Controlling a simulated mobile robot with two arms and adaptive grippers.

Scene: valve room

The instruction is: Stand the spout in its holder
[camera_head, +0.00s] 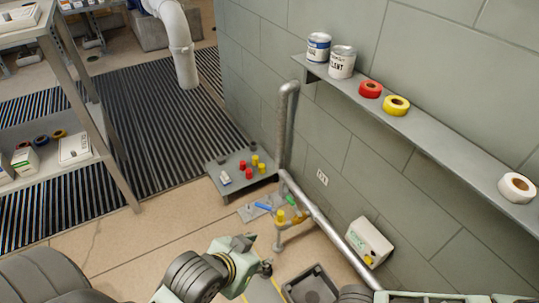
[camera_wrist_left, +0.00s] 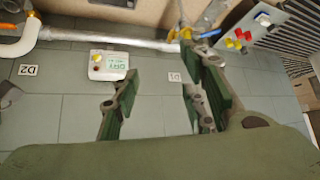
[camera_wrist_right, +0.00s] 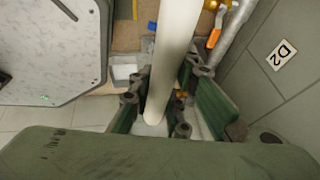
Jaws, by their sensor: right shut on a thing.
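A long pale cylinder, which looks like the spout (camera_wrist_right: 174,50), runs from the top of the right wrist view down between the fingers of my right gripper (camera_wrist_right: 165,100). My left gripper (camera_head: 257,256) is low in the middle of the head view. In the left wrist view its fingers (camera_wrist_left: 155,90) stand apart with nothing between them. I cannot tell which thing is the spout's holder. A dark square open tray (camera_head: 289,290) lies on the floor at the bottom of the head view.
A metal pipe (camera_head: 325,228) runs low along the tiled wall, with yellow and blue valve handles (camera_head: 263,206) near it. A low grey stand (camera_head: 225,187) holds red and yellow caps. A wall shelf (camera_head: 440,152) carries cans and tape rolls. A white box (camera_head: 369,242) hangs on the wall.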

